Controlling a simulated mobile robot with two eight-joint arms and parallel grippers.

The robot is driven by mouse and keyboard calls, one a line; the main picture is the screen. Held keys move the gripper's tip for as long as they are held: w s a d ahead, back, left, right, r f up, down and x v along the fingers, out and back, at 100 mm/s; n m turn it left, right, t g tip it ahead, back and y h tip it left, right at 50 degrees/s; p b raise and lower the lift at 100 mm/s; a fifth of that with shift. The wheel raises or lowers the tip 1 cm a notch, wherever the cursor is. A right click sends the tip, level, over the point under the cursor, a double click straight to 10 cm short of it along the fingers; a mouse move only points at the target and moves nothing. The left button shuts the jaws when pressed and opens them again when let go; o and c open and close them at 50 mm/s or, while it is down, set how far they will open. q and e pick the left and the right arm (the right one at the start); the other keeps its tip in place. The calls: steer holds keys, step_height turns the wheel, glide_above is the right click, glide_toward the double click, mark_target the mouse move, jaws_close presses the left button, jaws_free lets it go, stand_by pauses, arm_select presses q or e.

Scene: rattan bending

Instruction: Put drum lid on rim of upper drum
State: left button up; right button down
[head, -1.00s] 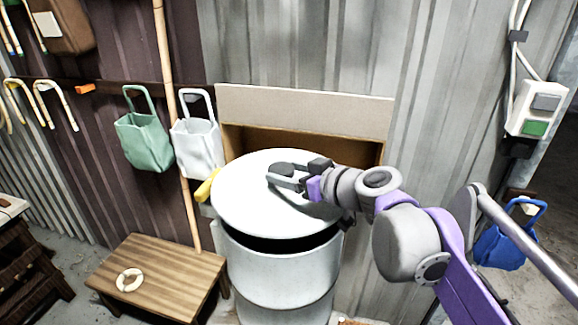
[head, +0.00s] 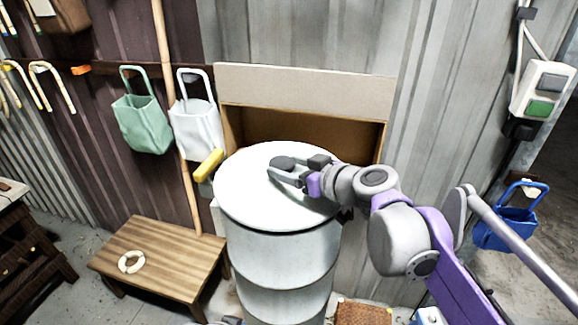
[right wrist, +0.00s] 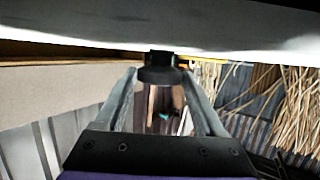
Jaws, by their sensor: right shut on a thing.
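The white round drum lid (head: 262,205) lies over the top of the white upper drum (head: 275,260) in the head view. No dark gap shows between lid and drum at the front, and the lid looks about level. My right gripper (head: 279,170) is on top of the lid, shut on its dark knob. In the right wrist view the knob (right wrist: 158,70) sits between the fingertips, with the lid's pale surface (right wrist: 60,48) across the top. The gripper and arm hide the lid's right part. My left gripper is not in view.
An open box (head: 300,88) stands behind the drum. A yellow handle (head: 208,165) is close to the lid's left edge. A wooden stool (head: 170,248) with a pale ring (head: 131,262) stands at left. Green (head: 142,125) and white (head: 196,130) bags hang on the wall.

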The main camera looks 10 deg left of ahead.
jaws_free()
